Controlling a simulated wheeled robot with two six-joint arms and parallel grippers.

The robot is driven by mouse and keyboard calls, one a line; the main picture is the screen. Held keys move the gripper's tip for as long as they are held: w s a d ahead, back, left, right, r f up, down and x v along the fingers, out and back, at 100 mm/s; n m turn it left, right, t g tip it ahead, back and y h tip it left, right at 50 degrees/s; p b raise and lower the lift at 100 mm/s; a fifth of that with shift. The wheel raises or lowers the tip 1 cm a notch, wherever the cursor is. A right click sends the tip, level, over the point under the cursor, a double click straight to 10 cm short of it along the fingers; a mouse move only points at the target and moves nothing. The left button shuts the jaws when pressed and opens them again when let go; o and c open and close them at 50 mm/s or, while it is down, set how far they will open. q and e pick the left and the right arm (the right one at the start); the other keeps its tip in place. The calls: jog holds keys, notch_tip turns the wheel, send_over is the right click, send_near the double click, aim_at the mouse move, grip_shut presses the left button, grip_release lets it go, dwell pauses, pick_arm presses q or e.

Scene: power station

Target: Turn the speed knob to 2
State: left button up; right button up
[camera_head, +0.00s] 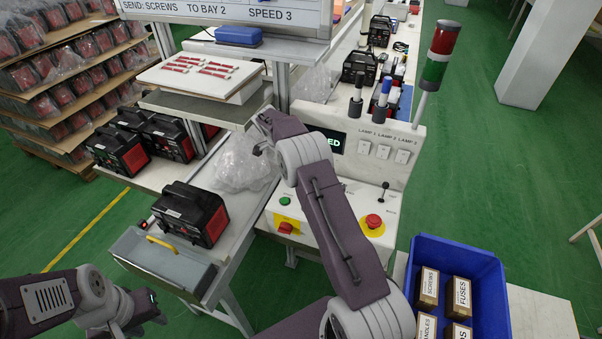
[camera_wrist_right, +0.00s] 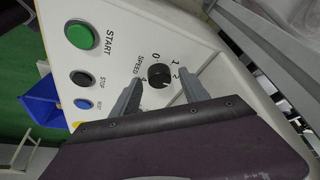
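In the right wrist view, the black speed knob (camera_wrist_right: 158,76) sits on the white panel (camera_wrist_right: 118,55), beside the printed word SPEED and a ring of numbers including 0, 1, 2 and 4. Its pointer is too small to read surely. My right gripper (camera_wrist_right: 161,80) is open, with one finger on each side of the knob and gaps between. In the head view, the right arm hides the knob. My left gripper (camera_head: 150,306) is at lower left, away from the panel; its finger opening is unclear.
Green START (camera_wrist_right: 81,36), black STOP (camera_wrist_right: 83,78) and blue (camera_wrist_right: 82,104) buttons lie beside the knob. The console also has a red emergency button (camera_head: 373,221) and lamp switches. A blue crate (camera_head: 480,262) holds labelled boxes. A sign (camera_head: 225,9) reads SPEED 3.

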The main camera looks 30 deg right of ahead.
jog(key=r, duration=0.3)
jog(key=r+b, duration=0.1)
jog(key=shift+s+d+r, duration=0.15)
jog(key=shift+s+d, duration=0.05)
jog(key=shift+s, duration=0.05)
jog(key=s+d+r+b, duration=0.2)
jog(key=s+d+r, duration=0.3)
jog(key=s, duration=0.5)
jog(key=shift+r, duration=0.85)
jog(key=shift+w, duration=0.15)
